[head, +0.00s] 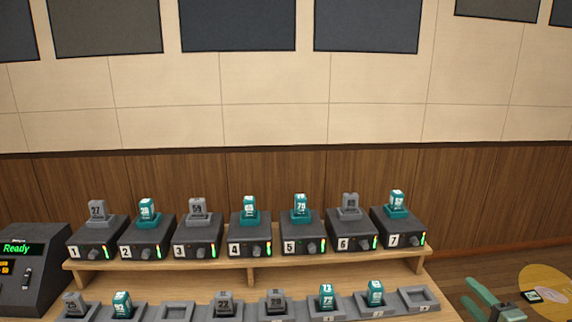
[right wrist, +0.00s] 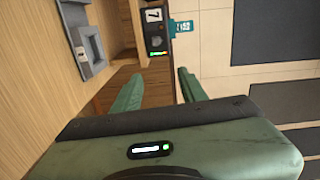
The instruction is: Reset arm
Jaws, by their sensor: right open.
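My right gripper (head: 484,298) is at the bottom right of the head view, off the right end of the table. Its two green fingers are apart with nothing between them, as the right wrist view (right wrist: 158,90) also shows. Numbered dark fader boxes stand on a raised wooden shelf, each with a grey or teal block on top. Box 7 (head: 398,230) is the nearest to the gripper; it shows in the right wrist view (right wrist: 153,34) beyond the fingers, apart from them. My left gripper is not in view.
A lower row of grey trays includes an empty one at the right end (head: 417,298) and others with blocks, such as a teal block (head: 326,296). A console reading "Ready" (head: 30,275) stands at left. A round yellow surface (head: 553,282) is at far right. A panelled wall stands behind.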

